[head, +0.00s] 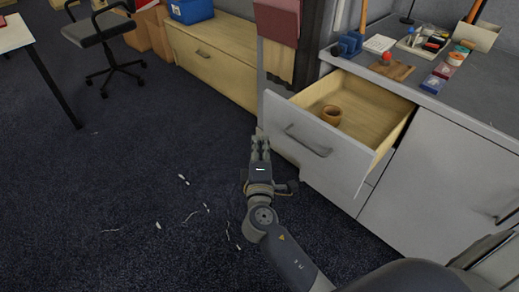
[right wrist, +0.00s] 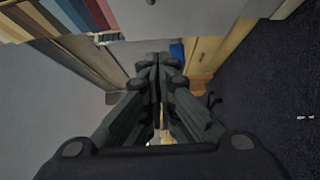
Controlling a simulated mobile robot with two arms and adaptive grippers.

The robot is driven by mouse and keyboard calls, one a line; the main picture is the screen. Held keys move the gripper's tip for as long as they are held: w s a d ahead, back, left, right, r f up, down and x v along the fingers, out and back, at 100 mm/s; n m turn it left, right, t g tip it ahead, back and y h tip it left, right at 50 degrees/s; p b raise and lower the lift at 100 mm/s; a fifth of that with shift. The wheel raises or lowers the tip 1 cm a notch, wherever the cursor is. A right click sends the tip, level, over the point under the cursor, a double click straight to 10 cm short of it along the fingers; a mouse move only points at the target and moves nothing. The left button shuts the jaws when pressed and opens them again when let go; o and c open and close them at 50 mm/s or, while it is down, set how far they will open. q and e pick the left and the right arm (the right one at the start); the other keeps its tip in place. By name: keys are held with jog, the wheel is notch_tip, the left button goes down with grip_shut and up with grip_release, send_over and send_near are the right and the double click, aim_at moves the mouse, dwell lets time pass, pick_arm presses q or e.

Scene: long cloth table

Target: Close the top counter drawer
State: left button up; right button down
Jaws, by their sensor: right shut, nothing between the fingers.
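The top counter drawer (head: 318,146) is pulled out from the grey counter in the head view. Its front is light grey with a bar handle (head: 308,141), and its inside is pale wood. My right gripper (head: 260,140) is shut and empty, just left of the drawer front's left end. From this view I cannot tell whether it touches the drawer. The right wrist view shows its fingers (right wrist: 158,65) together. My left gripper is not in view.
The countertop (head: 470,95) carries a wooden board (head: 391,70), small boxes and a tray of items. A lower cabinet door (head: 430,185) is closed at right. A wooden chest (head: 212,65) stands behind, an office chair (head: 105,30) at upper left. The dark carpet at left is mostly open, with small white scraps.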

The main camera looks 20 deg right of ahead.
send_near(270, 112)
jog(key=w+a, duration=0.2)
jog(key=w, duration=0.1)
jog(key=d, duration=0.1)
jog(key=w+d, duration=0.1)
jog(key=d, duration=0.1)
jog(key=shift+w+d, duration=0.1)
jog(key=shift+d, duration=0.2)
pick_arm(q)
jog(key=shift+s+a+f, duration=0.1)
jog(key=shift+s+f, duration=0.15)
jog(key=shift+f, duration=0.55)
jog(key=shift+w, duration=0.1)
pick_arm(e)
jog(key=shift+d, duration=0.1)
